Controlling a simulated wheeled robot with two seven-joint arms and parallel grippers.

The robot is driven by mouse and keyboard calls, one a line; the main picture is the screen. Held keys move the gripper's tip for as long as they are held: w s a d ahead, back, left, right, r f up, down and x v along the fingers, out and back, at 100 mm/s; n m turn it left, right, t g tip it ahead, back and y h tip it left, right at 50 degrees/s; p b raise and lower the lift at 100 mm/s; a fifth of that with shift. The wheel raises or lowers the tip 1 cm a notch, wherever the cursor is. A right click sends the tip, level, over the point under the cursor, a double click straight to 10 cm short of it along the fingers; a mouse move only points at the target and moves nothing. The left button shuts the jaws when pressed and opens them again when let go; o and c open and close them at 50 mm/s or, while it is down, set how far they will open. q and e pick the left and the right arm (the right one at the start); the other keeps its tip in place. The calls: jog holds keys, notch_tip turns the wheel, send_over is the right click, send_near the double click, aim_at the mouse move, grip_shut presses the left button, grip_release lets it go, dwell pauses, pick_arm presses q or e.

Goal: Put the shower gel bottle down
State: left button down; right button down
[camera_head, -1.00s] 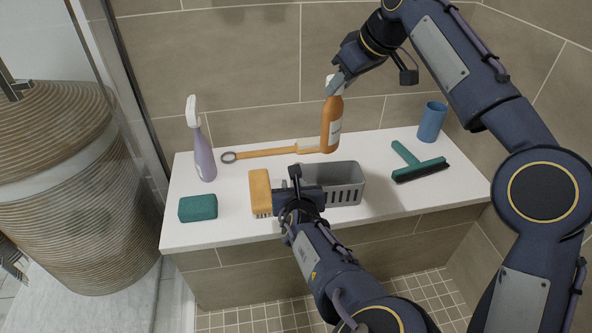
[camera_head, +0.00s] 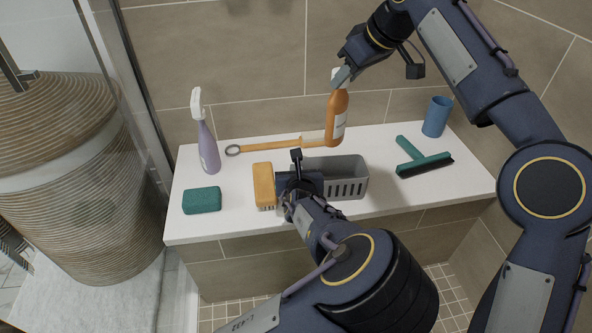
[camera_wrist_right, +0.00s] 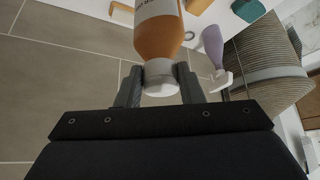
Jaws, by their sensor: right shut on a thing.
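The shower gel bottle (camera_head: 338,115) is orange with a white label and white cap. It is upright over the back of the white bench (camera_head: 240,220). I cannot tell whether its base touches the bench. My right gripper (camera_head: 340,76) is shut on its white cap (camera_wrist_right: 160,78), with one finger on each side in the right wrist view. My left gripper (camera_head: 297,178) is low at the left end of the grey basket (camera_head: 350,188), beside the yellow brush.
A long-handled orange brush (camera_head: 270,147) lies behind the basket, near the bottle's base. A purple spray bottle (camera_head: 207,148), green sponge (camera_head: 202,200) and yellow brush (camera_head: 264,184) are left. A green squeegee (camera_head: 423,162) and blue cup (camera_head: 436,116) are right. The tiled wall (camera_head: 240,60) is behind.

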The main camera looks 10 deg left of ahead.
aim_at(342, 99)
jog(key=f+m+h, duration=0.1)
jog(key=f, duration=0.1)
jog(key=f+m+t, duration=0.1)
jog(key=m, duration=0.1)
jog(key=f+m+h, duration=0.1)
jog(key=f+m, duration=0.1)
jog(key=shift+s+a+f+t+h, duration=0.25)
jog(key=shift+a+f+t+h, duration=0.05)
jog(key=shift+a+f, duration=0.1)
jog(key=shift+m, duration=0.6)
notch_tip(342, 99, down, 6)
jog(key=shift+d+f, duration=0.1)
jog(key=shift+f, duration=2.3)
jog(key=c, duration=1)
grip_release()
jog(key=shift+f, duration=0.2)
jog(key=shift+o, duration=0.2)
